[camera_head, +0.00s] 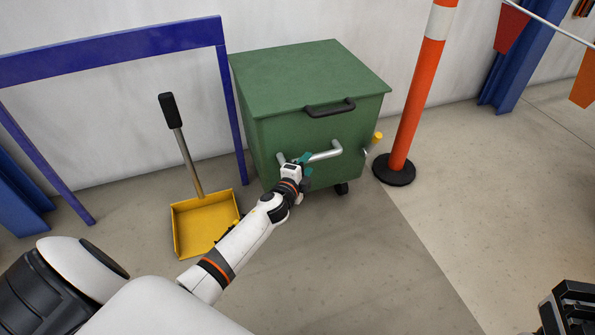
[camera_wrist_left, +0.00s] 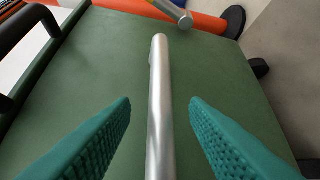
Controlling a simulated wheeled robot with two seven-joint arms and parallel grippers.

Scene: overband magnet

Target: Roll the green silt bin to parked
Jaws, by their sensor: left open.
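The green silt bin (camera_head: 300,80) stands on wheels against the back wall with its lid shut. A black grip (camera_head: 330,107) sits on its lid's front edge. A silver bar handle (camera_head: 326,154) is on its front face. My left gripper (camera_head: 302,166) is at the left part of this handle. In the left wrist view, its teal fingers (camera_wrist_left: 160,103) are open, one on each side of the silver bar (camera_wrist_left: 157,75), with gaps on both sides. The bin's green face (camera_wrist_left: 220,75) lies behind.
A blue frame (camera_head: 120,45) stands left of the bin, with a yellow dustpan (camera_head: 205,222) before it. An orange post (camera_head: 413,95) on a black base stands close to the right. A yellow-tipped lever (camera_head: 377,137) sticks out at the bin's right side. The floor in front is clear.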

